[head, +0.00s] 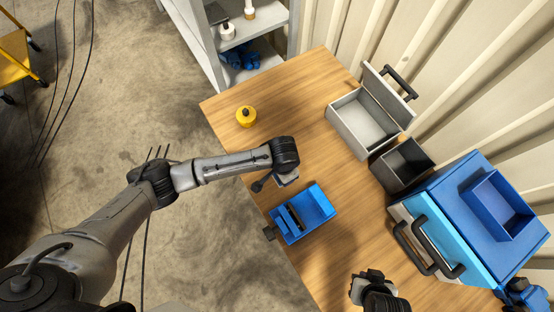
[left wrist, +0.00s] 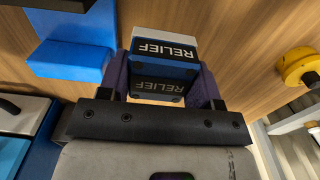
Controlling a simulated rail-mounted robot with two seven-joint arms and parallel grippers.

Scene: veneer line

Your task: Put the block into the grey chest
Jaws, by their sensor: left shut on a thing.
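The block (left wrist: 165,72), blue and pale grey with a black "RELIEF" label, is between the fingers of my left gripper (left wrist: 163,92) in the left wrist view. In the head view my left gripper (head: 284,180) is shut on it above the table, just behind the blue vise; the arm hides most of the block. The grey chest (head: 345,135) stands at the table's back, to the right of my left gripper, with its lid (head: 388,96) raised and its inside looking empty. My right gripper (head: 366,284) is at the bottom edge, apart from these things; its jaw opening is unclear.
The blue vise (head: 318,205) stands at the table's front edge. A dark grey bin (head: 402,180) is beside the chest. A large blue case (head: 455,200) with black handles bears a blue tray (head: 480,208). A yellow round object (head: 246,117) sits at left. The table (head: 300,110) between is clear.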

